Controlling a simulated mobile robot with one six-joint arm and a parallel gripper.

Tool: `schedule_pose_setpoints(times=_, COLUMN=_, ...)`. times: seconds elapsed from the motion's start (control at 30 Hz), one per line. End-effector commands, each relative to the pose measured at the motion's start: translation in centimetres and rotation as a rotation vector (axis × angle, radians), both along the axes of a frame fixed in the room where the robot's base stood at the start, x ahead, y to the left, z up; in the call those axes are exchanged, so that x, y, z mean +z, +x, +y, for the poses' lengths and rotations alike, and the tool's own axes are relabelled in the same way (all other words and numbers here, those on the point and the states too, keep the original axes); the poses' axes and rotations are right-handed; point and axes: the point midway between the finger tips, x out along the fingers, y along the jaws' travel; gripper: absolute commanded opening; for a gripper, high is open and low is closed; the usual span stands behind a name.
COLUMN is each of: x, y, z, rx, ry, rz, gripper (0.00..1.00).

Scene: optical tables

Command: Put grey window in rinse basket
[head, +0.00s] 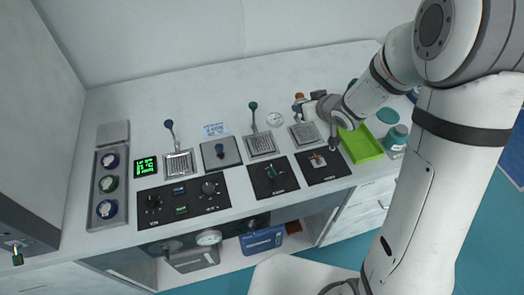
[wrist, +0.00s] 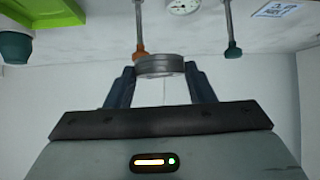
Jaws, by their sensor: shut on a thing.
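My gripper (wrist: 160,72) is shut on the grey window (wrist: 160,66), a round disc with a grey rim, held edge-on between the two fingertips in the wrist view. In the head view my wrist is above the right end of the bench, and the window cannot be made out there. Several square mesh baskets with upright handles stand in a row: one with a blue knob (head: 178,163), one with a teal knob (head: 261,144), and one with an orange knob (head: 304,133) close to my gripper. I cannot tell which is the rinse basket.
A green tray (head: 362,146) and a teal-lidded jar (head: 396,138) are at the right. Black control panels (head: 271,177) line the front edge. A holder with round pieces (head: 106,185) is at the left. A dial (head: 274,119) and sign (head: 215,129) are behind.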

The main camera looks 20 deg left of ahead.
Motion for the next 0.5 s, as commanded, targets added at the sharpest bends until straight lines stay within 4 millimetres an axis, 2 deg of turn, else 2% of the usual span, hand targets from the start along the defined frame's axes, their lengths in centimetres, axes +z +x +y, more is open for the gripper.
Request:
schedule_pose_setpoints(times=0.03, x=-0.7, y=-0.6, z=1.8, rx=0.072, ry=-0.001, rz=-0.006, gripper=0.26)
schedule_pose_setpoints(times=0.1, x=-0.9, y=-1.5, z=3.9, rx=0.166, ry=-0.001, rz=-0.005, gripper=0.26)
schedule_pose_setpoints(times=0.23, x=-1.5, y=-3.5, z=7.2, rx=0.337, ry=0.001, rz=-0.003, gripper=0.26)
schedule_pose_setpoints(times=0.4, x=-2.1, y=-5.8, z=9.9, rx=0.504, ry=0.000, rz=-0.001, gripper=0.26)
schedule_pose_setpoints(times=0.5, x=-2.5, y=-6.5, z=10.5, rx=0.553, ry=0.001, rz=0.000, gripper=0.26)
